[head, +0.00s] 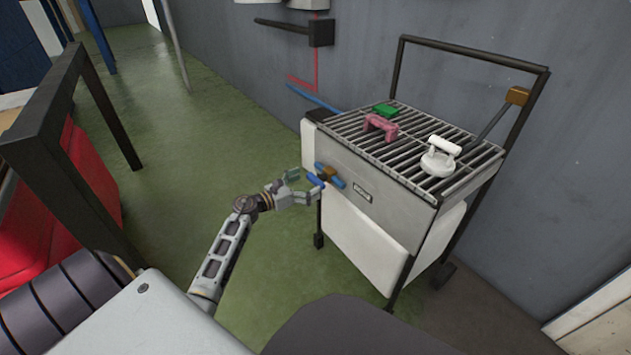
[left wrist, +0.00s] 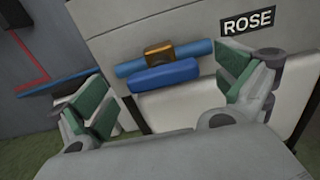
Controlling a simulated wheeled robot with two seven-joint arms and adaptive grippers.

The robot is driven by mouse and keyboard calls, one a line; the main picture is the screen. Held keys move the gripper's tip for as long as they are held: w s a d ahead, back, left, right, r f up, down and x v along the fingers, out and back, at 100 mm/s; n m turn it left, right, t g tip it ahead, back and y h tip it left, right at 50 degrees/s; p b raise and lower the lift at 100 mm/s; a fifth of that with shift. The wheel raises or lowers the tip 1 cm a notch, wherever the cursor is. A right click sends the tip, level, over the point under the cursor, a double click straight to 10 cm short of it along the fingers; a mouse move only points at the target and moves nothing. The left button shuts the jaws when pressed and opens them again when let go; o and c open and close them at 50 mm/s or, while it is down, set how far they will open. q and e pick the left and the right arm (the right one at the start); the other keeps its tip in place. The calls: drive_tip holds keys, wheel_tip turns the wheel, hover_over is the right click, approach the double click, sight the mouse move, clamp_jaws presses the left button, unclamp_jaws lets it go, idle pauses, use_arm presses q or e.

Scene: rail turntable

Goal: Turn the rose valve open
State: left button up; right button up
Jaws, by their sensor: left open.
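The rose valve (head: 327,171) is on the front panel of a grey cart, left of a small label. In the left wrist view the label (left wrist: 248,21) reads ROSE. There the valve shows a brass body (left wrist: 160,53), a lighter blue bar (left wrist: 132,69) and a darker blue bar-shaped handle (left wrist: 165,77) in front, lying nearly level. My left gripper (head: 305,184) is at the valve, its fingers spread. In the left wrist view its green-padded fingers stand on either side of the handle, with gaps visible. My right gripper is not in view.
The cart's slatted top (head: 400,150) holds a pink handle-shaped object (head: 380,126), a green block (head: 386,109) and a white valve-like piece (head: 440,157). A black-framed red unit (head: 65,200) stands at left. Green floor (head: 190,130) is free between them.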

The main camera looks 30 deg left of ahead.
sight(313, 180)
use_arm(q)
drive_tip(key=shift+b+x, duration=0.35)
drive_tip(key=shift+x, duration=1.5)
drive_tip(key=c, duration=1)
